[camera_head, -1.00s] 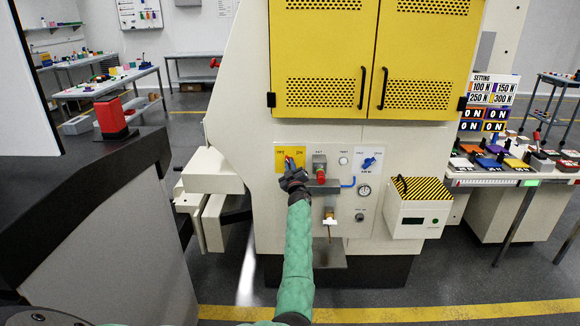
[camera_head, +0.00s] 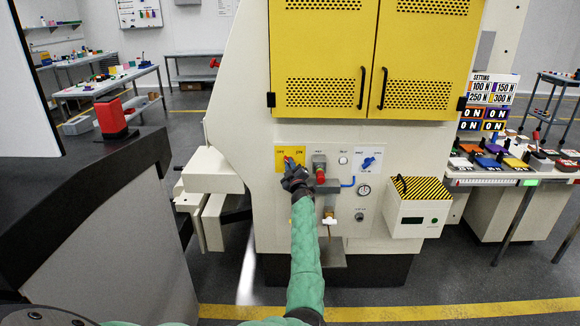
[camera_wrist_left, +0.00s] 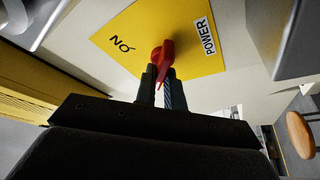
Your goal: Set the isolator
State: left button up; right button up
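The isolator is a red rotary handle (camera_head: 289,161) on a yellow plate (camera_head: 279,153) marked OFF and ON, on the front of the cream machine. My left gripper (camera_head: 294,173) is at the handle and hides part of it. In the left wrist view, the red handle (camera_wrist_left: 162,54) sits between the two dark fingertips (camera_wrist_left: 162,74), which look closed on its lever. The lever is slightly tilted there, against the yellow plate (camera_wrist_left: 133,30) with ON and POWER lettering. My right gripper is not in view.
Right of the isolator are a red-tipped grey fitting (camera_head: 320,172), a blue valve handle (camera_head: 368,162), a gauge (camera_head: 363,190) and a striped-top box (camera_head: 420,210). A dark-topped counter (camera_head: 80,190) stands left. Yellow doors (camera_head: 325,70) are above.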

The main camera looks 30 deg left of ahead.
pick_arm(q)
jog(key=o, duration=0.4)
